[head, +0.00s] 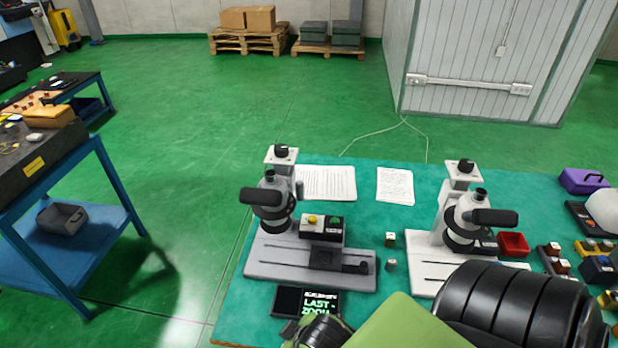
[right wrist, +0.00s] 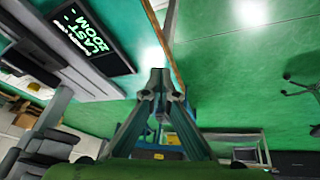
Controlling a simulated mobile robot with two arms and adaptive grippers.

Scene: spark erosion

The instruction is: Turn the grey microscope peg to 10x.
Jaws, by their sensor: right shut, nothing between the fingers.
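The grey microscope (head: 268,208) stands on the left of the teal table, on a flat grey base (head: 285,268). A small dark grey cylinder (head: 300,189) shows beside its column, and a dark lever (head: 352,267) lies on its base; I cannot tell which is the peg. A display (head: 307,301) in front reads "LAST - ZOOM"; it also shows in the right wrist view (right wrist: 88,40). My right gripper (right wrist: 159,82) is shut and empty, near the table edge beside the display. My left gripper is not in view.
A white microscope (head: 463,222) stands to the right, with a red bin (head: 513,244) beside it. Two small cubes lie between the microscopes. Paper sheets (head: 327,183) lie behind. My right arm covers the table's front right. A blue workbench (head: 95,215) stands left across open floor.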

